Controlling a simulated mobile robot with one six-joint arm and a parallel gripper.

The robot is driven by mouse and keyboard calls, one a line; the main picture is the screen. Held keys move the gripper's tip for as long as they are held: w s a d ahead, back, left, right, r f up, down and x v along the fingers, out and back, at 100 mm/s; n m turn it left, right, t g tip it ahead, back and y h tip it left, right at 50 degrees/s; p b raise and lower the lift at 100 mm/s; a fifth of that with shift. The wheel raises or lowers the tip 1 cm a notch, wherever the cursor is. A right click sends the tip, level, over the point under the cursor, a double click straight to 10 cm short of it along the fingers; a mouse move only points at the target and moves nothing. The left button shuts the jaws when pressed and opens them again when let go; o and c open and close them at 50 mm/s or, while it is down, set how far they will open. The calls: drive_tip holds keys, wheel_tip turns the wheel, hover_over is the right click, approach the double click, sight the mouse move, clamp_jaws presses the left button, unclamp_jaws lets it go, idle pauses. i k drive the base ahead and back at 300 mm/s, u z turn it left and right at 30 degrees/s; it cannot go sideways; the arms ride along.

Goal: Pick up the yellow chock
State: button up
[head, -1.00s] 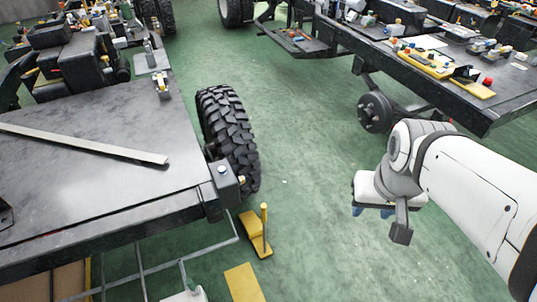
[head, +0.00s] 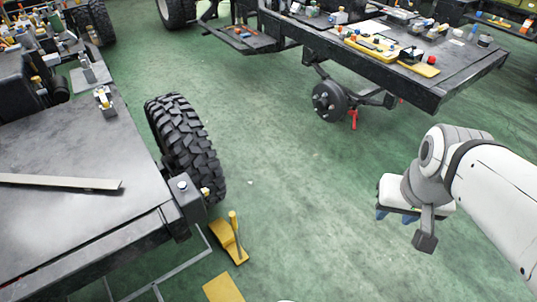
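The yellow chock (head: 226,243) stands on the green floor, just below the big black tyre and beside the corner of the left chassis. It has a sloped yellow base and an upright yellow handle. My gripper (head: 388,217) hangs over the open floor, well to the right of the chock and apart from it. Two bluish fingertips show under its white body. The body hides most of the fingers, so I cannot tell how far apart they are.
The left chassis (head: 90,235) and its black tyre (head: 185,150) border the chock. A flat yellow piece (head: 222,289) lies below it. A second chassis table (head: 440,88) stands at the upper right, with a red stand (head: 353,118) under it. The floor between is clear.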

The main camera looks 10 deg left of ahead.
sight(227, 234)
drive_tip(key=z, duration=1.05)
drive_tip(key=i, duration=1.45)
drive_tip(key=u, duration=1.15)
drive_tip(key=k, duration=0.1)
drive_tip(key=u, duration=2.6)
drive_tip(key=i, duration=1)
drive_tip(key=u, duration=0.05)
